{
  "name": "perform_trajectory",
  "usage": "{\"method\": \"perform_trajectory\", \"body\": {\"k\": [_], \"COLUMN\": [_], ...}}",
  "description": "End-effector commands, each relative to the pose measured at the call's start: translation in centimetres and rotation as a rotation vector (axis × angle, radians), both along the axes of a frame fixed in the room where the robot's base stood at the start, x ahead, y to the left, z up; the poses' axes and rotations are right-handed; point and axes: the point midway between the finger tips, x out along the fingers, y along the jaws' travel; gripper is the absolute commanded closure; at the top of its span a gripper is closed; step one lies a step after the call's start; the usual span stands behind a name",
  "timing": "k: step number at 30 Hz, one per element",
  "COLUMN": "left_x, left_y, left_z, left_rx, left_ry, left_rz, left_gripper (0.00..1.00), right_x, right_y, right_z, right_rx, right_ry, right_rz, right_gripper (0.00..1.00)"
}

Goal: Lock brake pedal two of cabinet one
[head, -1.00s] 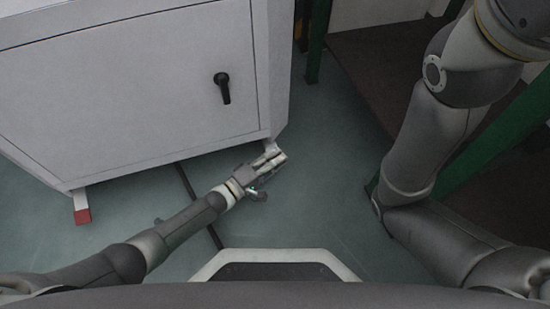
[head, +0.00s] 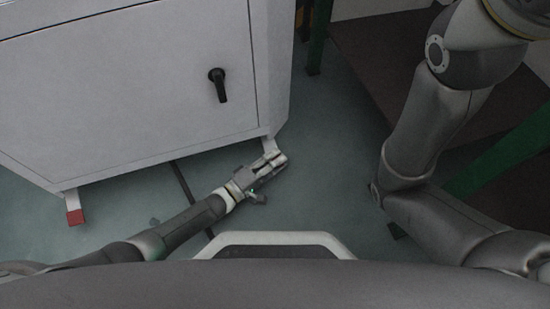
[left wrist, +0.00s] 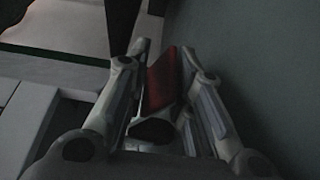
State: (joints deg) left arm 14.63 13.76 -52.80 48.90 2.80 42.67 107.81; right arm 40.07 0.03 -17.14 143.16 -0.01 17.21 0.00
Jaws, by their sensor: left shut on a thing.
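The white-grey cabinet (head: 120,95) fills the upper left of the head view. A red brake pedal (head: 75,217) shows at its front left foot. My left gripper (head: 275,160) is low by the cabinet's front right foot (head: 269,145). In the left wrist view another red pedal (left wrist: 163,80) lies between the two fingers of my left gripper (left wrist: 165,75), which is shut on it. This pedal is hidden by the gripper in the head view. Its exact tilt is hard to tell. My right gripper is out of view; only the right arm shows.
A black handle (head: 218,85) sticks out from the cabinet door. A green-framed structure with a brown surface (head: 385,50) stands at the right, behind my right arm. The blue-green floor (head: 320,200) is clear between it and the cabinet. A dark strip (head: 185,185) crosses the floor.

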Motion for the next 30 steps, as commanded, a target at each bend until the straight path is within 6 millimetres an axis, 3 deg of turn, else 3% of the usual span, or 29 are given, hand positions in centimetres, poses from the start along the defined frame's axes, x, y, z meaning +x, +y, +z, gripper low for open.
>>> {"method": "perform_trajectory", "body": {"k": [1,10,11,12,22,30], "left_x": [-0.1,-0.2,-0.2,-0.2,-0.5,-3.4], "left_y": [0.0,0.0,0.0,0.0,0.4,3.9], "left_z": [-0.7,-0.7,-0.7,-0.7,-0.6,-0.7], "left_rx": [0.006,0.008,0.008,0.008,0.008,0.010], "left_ry": [0.014,0.016,0.016,0.015,0.009,0.011], "left_rz": [0.002,0.001,0.000,0.000,0.000,0.000], "left_gripper": [1.00,1.00,0.75,0.72,0.72,0.72], "right_x": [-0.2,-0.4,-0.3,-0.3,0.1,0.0], "right_y": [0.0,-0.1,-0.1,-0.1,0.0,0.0], "right_z": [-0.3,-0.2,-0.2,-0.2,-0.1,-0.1], "right_rx": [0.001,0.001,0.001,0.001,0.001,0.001], "right_ry": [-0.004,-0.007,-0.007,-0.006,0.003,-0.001], "right_rz": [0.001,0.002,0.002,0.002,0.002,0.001], "right_gripper": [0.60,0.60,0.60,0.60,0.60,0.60]}}
